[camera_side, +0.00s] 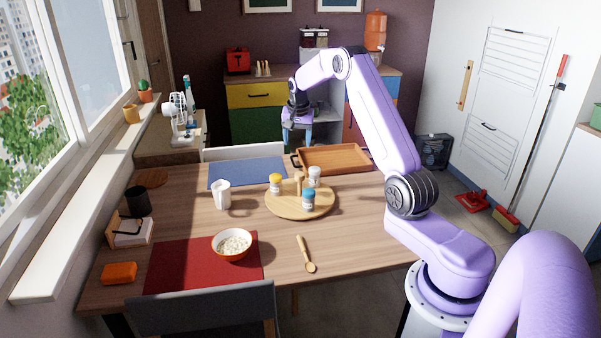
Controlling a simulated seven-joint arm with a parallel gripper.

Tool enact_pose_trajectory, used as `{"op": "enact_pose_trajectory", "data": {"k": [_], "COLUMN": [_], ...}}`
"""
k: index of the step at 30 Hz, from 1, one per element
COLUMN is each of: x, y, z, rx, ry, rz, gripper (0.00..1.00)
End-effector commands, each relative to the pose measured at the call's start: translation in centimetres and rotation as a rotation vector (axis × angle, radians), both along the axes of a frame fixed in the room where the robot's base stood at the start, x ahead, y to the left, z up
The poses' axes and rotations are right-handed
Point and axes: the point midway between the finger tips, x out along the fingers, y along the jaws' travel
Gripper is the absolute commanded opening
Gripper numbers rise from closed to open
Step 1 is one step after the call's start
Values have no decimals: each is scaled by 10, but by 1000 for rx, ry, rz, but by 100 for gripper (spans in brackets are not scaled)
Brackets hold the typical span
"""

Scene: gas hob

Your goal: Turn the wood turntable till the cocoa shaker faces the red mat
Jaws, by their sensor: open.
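The round wood turntable (281,207) lies on the table, right of its middle, with a wooden knob (299,181) standing up from its centre. It carries a yellow-lidded shaker (275,184) at the left, a blue-lidded shaker (308,200) at the front and a pale-lidded shaker (314,177) at the back right. I cannot tell which one is the cocoa shaker. The red mat (180,269) lies at the table's front left. My gripper (297,142) points down, open and empty, above the table's far side, behind and apart from the turntable.
A bowl (232,246) sits on the red mat. The table right of the turntable is clear.

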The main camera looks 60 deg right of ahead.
Motion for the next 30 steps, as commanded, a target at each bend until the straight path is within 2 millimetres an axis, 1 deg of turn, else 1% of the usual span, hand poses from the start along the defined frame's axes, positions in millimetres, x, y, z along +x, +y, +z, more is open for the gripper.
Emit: {"op": "enact_pose_trajectory", "data": {"k": [1,3,9,12,16,20,23,30], "x": [-9,-19,-45,-53,-57,-54,-50,-37], "y": [2,5,14,16,17,15,13,5], "z": [6,12,23,25,25,16,3,-35], "rx": [-12,-36,-113,-140,-155,-155,-154,-153], "ry": [-14,-33,-69,-75,-77,-75,-74,-74], "rz": [72,181,417,482,518,522,522,522], "gripper": [65,65,65,65,65,65,65,65]}}
